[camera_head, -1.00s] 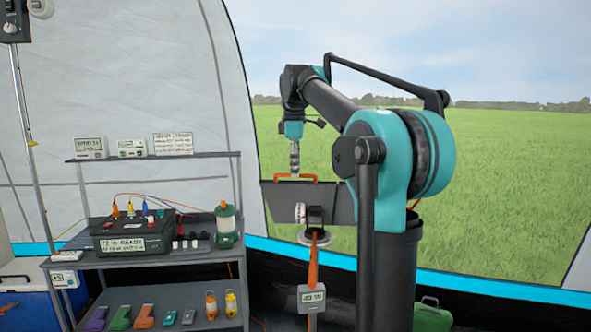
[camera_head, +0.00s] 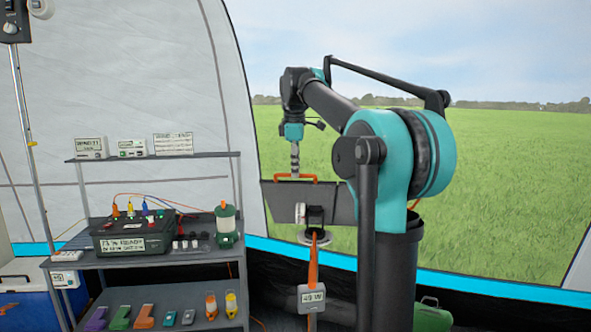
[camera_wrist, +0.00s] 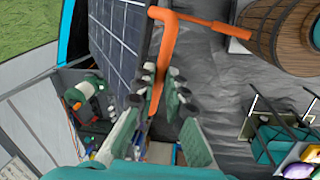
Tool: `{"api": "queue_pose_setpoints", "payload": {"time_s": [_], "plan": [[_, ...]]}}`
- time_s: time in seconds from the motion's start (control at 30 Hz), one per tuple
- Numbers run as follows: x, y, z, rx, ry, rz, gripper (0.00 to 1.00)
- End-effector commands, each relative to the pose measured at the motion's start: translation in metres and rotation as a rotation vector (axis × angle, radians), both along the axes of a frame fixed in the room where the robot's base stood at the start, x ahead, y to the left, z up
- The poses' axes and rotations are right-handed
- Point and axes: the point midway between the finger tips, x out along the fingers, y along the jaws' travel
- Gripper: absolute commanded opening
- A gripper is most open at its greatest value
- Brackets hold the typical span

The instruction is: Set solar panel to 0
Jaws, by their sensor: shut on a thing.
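The solar panel (camera_head: 338,205) is a dark flat panel on a stand in front of the tent opening, tilted, with an orange handle (camera_head: 296,177) along its top edge. Its blue cell face (camera_wrist: 120,38) shows in the wrist view. My gripper (camera_head: 295,172) comes down from above and is shut on the orange handle, which also runs between the fingers in the wrist view (camera_wrist: 163,60). A white dial (camera_head: 300,213) sits at the panel's pivot. A small grey display (camera_head: 312,297) hangs on the orange post below; its digits are too blurred to read surely.
A metal shelf (camera_head: 150,157) at left holds a dark power box (camera_head: 131,236), a green lantern (camera_head: 226,224) and several small tools. A wooden barrel (camera_wrist: 280,38) shows in the wrist view. A green case (camera_head: 432,314) lies on the floor at right.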

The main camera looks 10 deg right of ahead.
Motion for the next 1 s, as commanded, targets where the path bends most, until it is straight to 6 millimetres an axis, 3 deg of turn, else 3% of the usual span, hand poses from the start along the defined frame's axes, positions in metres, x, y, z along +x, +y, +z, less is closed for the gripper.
{"api": "queue_pose_setpoints", "payload": {"time_s": [0.47,0.77,1.0], "plan": [[-0.02,0.006,-0.016,-0.023,-0.086,0.002,0.0],[-0.051,0.014,-0.05,-0.067,-0.252,0.005,0.0],[-0.074,0.021,-0.088,-0.11,-0.414,0.005,0.0]]}}
